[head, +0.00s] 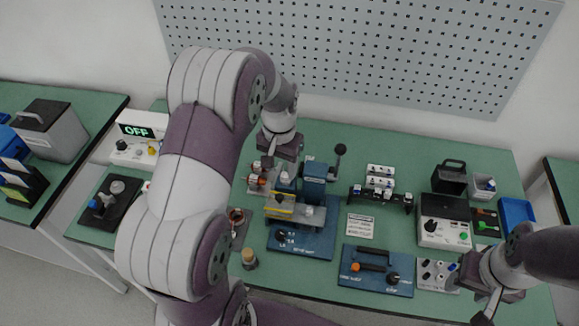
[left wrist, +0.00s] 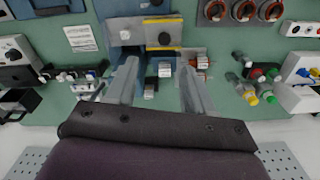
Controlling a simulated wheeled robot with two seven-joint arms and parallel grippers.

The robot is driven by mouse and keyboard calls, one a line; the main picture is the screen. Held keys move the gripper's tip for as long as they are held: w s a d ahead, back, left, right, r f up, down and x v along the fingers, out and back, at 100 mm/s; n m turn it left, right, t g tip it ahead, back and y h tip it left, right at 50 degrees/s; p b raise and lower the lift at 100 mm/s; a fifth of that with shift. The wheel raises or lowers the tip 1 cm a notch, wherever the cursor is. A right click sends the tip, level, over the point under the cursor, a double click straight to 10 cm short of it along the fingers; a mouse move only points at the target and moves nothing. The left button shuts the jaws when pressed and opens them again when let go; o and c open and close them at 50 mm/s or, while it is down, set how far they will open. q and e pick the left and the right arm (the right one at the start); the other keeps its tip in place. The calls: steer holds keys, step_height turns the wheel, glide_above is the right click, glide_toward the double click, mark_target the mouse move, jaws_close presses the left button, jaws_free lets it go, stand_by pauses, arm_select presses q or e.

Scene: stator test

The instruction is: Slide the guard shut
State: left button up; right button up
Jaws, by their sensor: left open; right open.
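A blue test fixture (head: 318,241) stands mid-bench, with a black-knobbed lever (head: 340,150) at its back. A yellow-edged grey block (head: 279,209), which looks like the guard, sits on its left part. A bare grey plate (head: 312,216) lies to the block's right. The yellow-edged block also shows in the left wrist view (left wrist: 163,33), beyond the fingers. My left gripper (head: 283,150) is above and behind the fixture; in the left wrist view its fingers (left wrist: 160,68) are spread and empty. My right gripper (head: 486,308) is at the bottom right, away from the fixture, its fingertips partly cut off.
A second blue panel with a black handle (head: 376,270) and a white-topped control box (head: 444,234) stand right of the fixture. Small parts on a black rack (head: 380,196) are behind. My left arm hides much of the bench's left. A display (head: 138,131) reads OFF.

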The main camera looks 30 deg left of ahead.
mark_target(279, 196)
arm_select(q)
steer(key=f+p, duration=0.1)
steer(key=f, duration=0.3)
steer(key=f+p, duration=0.1)
steer(key=f, duration=0.3)
steer(key=a+f, duration=0.1)
steer(key=f, duration=0.2)
steer(key=shift+w+f+p, duration=0.2)
steer(key=shift+f+p, duration=0.2)
steer(key=shift+f, duration=0.3)
arm_select(e)
step_height(279, 196, up, 4)
steer(key=shift+s+a, duration=0.1)
steer(key=shift+a, duration=0.05)
arm_select(q)
steer(key=shift+c, duration=0.3)
jaws_close()
steer(key=d, duration=0.2)
steer(key=w+d+b, duration=0.1)
steer(key=d, duration=0.2)
steer(key=w+d, duration=0.1)
steer(key=d, duration=0.2)
steer(key=shift+d, duration=0.25)
steer(key=shift+a, duration=0.1)
arm_select(e)
steer(key=shift+a+f, duration=0.2)
steer(key=shift+f, duration=0.45)
